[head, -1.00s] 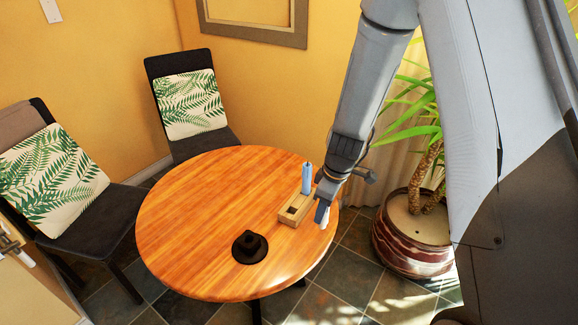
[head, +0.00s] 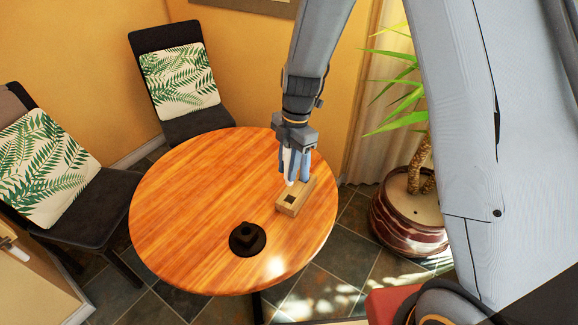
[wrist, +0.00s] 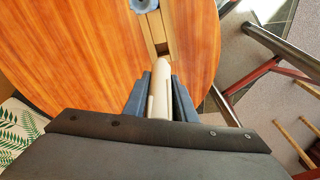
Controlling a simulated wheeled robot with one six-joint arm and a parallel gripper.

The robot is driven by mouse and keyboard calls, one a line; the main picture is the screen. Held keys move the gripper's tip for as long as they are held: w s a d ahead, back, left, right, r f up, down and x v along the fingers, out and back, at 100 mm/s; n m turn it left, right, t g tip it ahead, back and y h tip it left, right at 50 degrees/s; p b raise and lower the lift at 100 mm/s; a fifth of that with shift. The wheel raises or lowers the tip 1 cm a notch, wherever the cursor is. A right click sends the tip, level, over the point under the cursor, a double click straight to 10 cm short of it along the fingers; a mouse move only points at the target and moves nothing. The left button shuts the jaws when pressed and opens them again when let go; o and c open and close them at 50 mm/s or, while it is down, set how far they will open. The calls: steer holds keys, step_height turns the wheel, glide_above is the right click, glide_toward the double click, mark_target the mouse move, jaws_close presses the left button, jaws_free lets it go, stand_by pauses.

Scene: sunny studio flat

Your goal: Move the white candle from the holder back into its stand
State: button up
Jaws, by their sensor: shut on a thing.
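The white candle (head: 290,166) is in my gripper (head: 290,160), which is shut on it and points it down. The candle also shows between the fingers in the wrist view (wrist: 161,75). It hangs beside the wooden holder (head: 294,208), near its left side; I cannot tell how far above the table. The blue candle (head: 307,166) stands in the holder, partly behind my gripper; its top shows in the wrist view (wrist: 145,5). The holder's front square hole is empty. The black round stand (head: 247,240) sits on the table, left and in front of the holder.
The round wooden table (head: 190,215) is otherwise clear, with free room left of the holder. Two dark chairs with leaf-print cushions (head: 180,78) stand beyond and to the left. A potted plant (head: 408,215) stands right of the table.

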mark_target(289, 185)
steer(key=shift+d+f+b, duration=0.1)
steer(key=shift+f+b, duration=2.2)
steer(key=shift+f, duration=0.75)
steer(key=shift+f+b, duration=1.95)
stand_by(2.0)
steer(key=shift+f, duration=0.2)
jaws_close()
stand_by(0.4)
